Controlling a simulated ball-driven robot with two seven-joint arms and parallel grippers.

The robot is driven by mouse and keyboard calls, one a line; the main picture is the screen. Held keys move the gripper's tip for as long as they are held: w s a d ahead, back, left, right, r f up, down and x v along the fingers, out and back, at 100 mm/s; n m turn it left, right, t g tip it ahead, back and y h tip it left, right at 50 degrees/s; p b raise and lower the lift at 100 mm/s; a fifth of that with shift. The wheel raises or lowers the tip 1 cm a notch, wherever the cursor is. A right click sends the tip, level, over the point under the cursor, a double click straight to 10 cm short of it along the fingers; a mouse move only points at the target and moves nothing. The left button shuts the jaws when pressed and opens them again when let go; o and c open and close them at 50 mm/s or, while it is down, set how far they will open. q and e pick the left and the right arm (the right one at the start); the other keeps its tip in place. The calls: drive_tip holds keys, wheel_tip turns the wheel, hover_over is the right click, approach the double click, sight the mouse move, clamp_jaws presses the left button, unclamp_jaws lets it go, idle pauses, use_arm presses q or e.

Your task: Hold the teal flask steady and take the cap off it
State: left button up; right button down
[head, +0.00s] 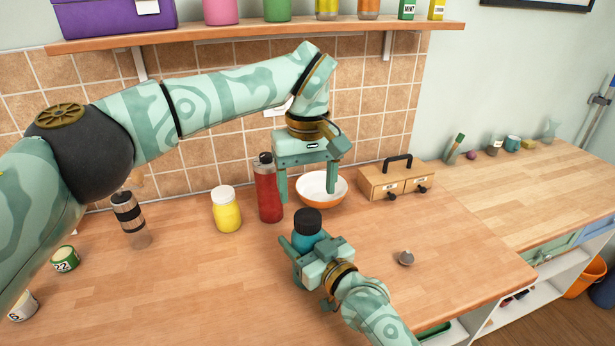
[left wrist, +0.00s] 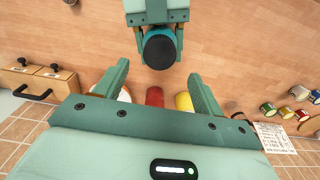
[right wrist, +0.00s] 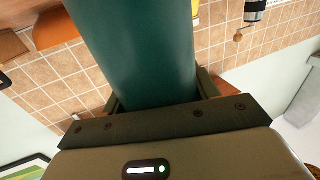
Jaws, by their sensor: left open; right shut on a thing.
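The teal flask (head: 304,242) stands upright on the wooden counter, with its black cap (head: 307,222) on top. My right gripper (head: 300,250) is shut on the flask's body from the front; in the right wrist view the teal body (right wrist: 140,50) fills the space between the fingers. My left gripper (head: 308,190) is open and empty, pointing down above and slightly behind the cap. In the left wrist view the cap (left wrist: 159,48) shows beyond the open fingers (left wrist: 160,85), apart from them.
A red bottle (head: 268,190), a yellow jar (head: 227,212) and a white-orange bowl (head: 322,189) stand close behind the flask. A small drawer box (head: 395,182) is at the back right. A small grey object (head: 406,258) lies to the right. The front-left counter is mostly clear.

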sight(307, 216)
use_arm(q)
wheel_tip(307, 216, down, 7)
drive_tip(key=shift+r, duration=0.2)
drive_tip(key=shift+c, duration=0.3)
